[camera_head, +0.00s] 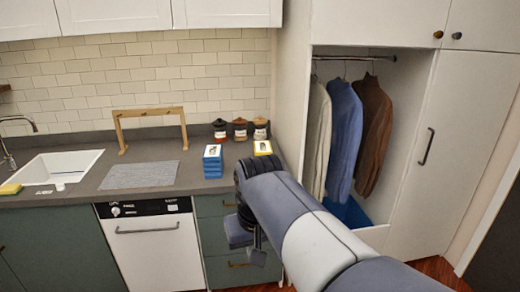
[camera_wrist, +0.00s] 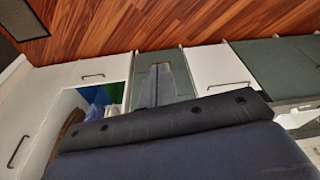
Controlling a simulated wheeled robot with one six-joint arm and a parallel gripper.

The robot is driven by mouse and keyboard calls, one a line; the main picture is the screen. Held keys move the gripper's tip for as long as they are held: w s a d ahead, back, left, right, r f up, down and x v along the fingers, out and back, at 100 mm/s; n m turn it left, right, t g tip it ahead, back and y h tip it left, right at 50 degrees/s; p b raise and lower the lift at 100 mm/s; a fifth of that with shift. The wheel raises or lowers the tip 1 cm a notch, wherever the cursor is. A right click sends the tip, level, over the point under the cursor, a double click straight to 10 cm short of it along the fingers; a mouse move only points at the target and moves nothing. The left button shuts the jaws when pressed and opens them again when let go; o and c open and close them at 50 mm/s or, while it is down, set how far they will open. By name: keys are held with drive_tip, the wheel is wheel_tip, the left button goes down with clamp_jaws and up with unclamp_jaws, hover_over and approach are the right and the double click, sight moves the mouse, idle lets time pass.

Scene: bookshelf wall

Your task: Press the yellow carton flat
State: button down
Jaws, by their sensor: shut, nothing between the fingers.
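The yellow carton (camera_head: 262,148) stands on the counter near its right end, with a white, printed upper face showing. Its lower part is hidden behind my arm. My gripper (camera_head: 258,258) hangs below the counter top, in front of the green drawers and well below the carton. In the wrist view my gripper (camera_wrist: 160,67) shows as two grey fingers side by side, shut with nothing between them. The carton does not show in the wrist view.
A blue carton (camera_head: 212,162) stands left of the yellow one. Several dark-lidded jars (camera_head: 240,130) stand behind them. A grey mat (camera_head: 140,175), wooden frame (camera_head: 150,113) and sink (camera_head: 50,168) lie further left. An open wardrobe with hanging clothes (camera_head: 345,125) is right.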

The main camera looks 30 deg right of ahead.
drive_tip(key=w+d+r+m+g+b, duration=0.1)
drive_tip(key=w+d+b, duration=0.3)
drive_tip(key=w+d, duration=0.6)
drive_tip(key=shift+w+d+r+m+g, duration=0.35)
drive_tip(key=shift+r+g, duration=0.2)
drive_tip(key=shift+g, duration=0.25)
